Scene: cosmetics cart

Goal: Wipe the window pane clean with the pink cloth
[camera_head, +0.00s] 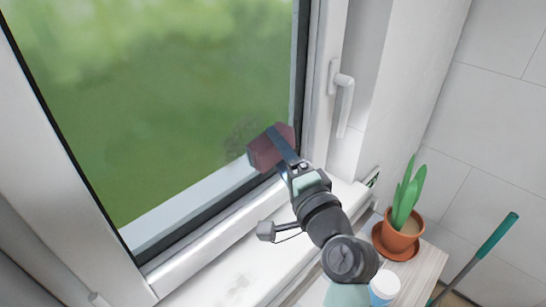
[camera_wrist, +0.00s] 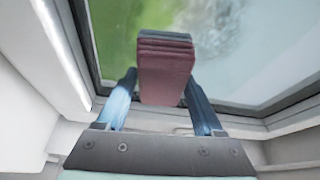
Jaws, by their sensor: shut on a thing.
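The window pane (camera_head: 140,90) fills the left and middle of the head view, with green blur behind it. A faint grey smudge (camera_head: 238,130) shows on its lower right part; in the wrist view a pale smeared patch (camera_wrist: 228,35) lies right of the cloth. The pink cloth (camera_head: 264,153) is a folded, layered block at the pane's lower right; it also shows in the wrist view (camera_wrist: 166,75). My gripper (camera_wrist: 162,88) is shut on the cloth, one finger on each side. Whether the cloth touches the glass is hard to tell.
A white window handle (camera_head: 343,100) stands on the frame right of my gripper. A potted plant (camera_head: 398,237) on a saucer and a white and blue jar (camera_head: 384,287) sit beside my arm. A green-handled stick (camera_head: 495,236) leans at the right.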

